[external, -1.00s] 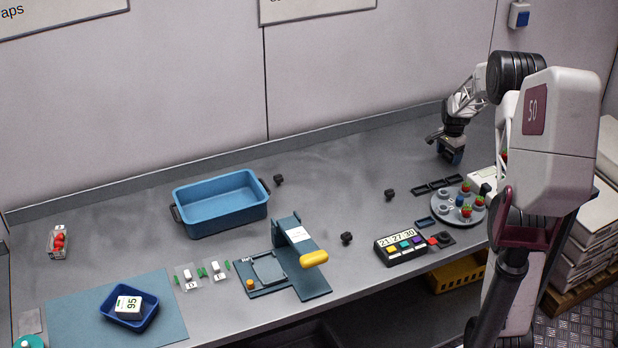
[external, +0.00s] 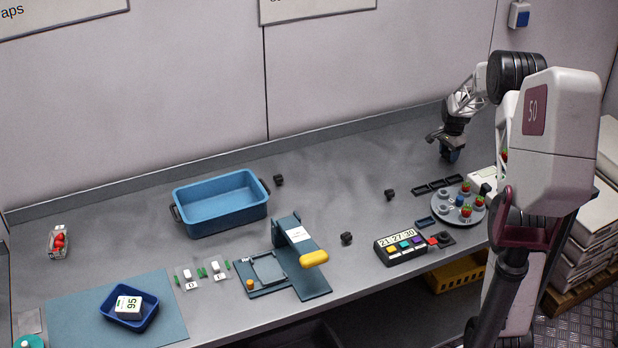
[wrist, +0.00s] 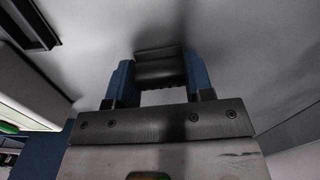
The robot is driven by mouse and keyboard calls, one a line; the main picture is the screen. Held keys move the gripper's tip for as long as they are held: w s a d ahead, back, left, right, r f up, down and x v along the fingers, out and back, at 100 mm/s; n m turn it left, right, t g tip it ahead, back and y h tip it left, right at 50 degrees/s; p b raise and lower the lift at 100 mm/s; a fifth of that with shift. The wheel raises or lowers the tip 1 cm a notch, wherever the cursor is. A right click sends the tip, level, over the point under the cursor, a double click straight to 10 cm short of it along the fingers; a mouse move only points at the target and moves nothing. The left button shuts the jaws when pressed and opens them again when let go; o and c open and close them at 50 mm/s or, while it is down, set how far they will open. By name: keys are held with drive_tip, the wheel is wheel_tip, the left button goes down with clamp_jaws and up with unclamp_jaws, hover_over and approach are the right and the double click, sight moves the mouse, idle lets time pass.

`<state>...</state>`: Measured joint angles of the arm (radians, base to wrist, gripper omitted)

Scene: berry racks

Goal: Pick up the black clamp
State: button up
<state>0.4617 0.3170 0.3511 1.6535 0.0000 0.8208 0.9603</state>
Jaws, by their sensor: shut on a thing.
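My gripper (external: 451,155) is at the back right of the bench, pointing down near the surface. In the wrist view its two blue fingers (wrist: 160,83) are shut on a dark block, the black clamp (wrist: 160,68), which spans the space between them. In the external view the held clamp is too small and hidden to make out. I cannot tell whether it touches the bench.
Black trays (external: 437,186) and a round grey plate with berries (external: 459,221) lie in front of my gripper. Small black blocks (external: 390,194) (external: 346,238) (external: 278,180) sit around the bench. A blue tub (external: 220,222) stands left of centre.

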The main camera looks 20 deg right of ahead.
sight(454, 151)
drive_tip(key=shift+r, duration=4.8)
